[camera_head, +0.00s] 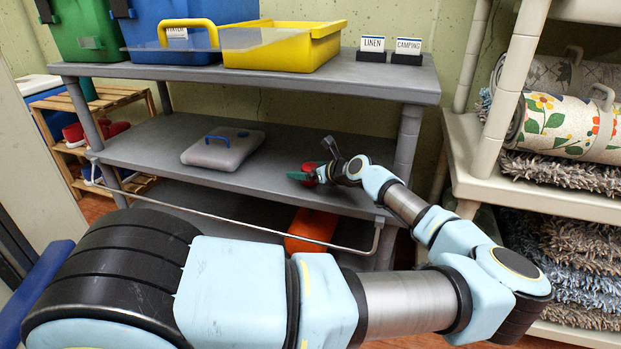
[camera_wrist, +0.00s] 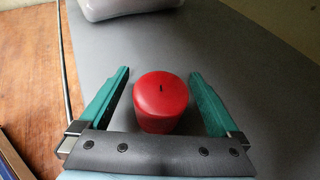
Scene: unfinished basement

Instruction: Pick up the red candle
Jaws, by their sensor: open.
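The red candle (camera_wrist: 161,102) stands upright on the grey middle shelf, with a dark wick on top. In the wrist view it sits between the two green fingers of my gripper (camera_wrist: 160,85), with a gap on each side. My gripper is open and holds nothing. In the head view the candle (camera_head: 309,168) shows as a small red patch at my gripper (camera_head: 307,176), partly hidden by it.
A grey lidded case (camera_head: 222,148) lies on the same grey shelf (camera_head: 150,140), left of the candle. A thin metal rail (camera_head: 230,218) runs along the shelf's front. An orange object (camera_head: 311,229) is lower down. The yellow bin (camera_head: 280,46) sits on the shelf above.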

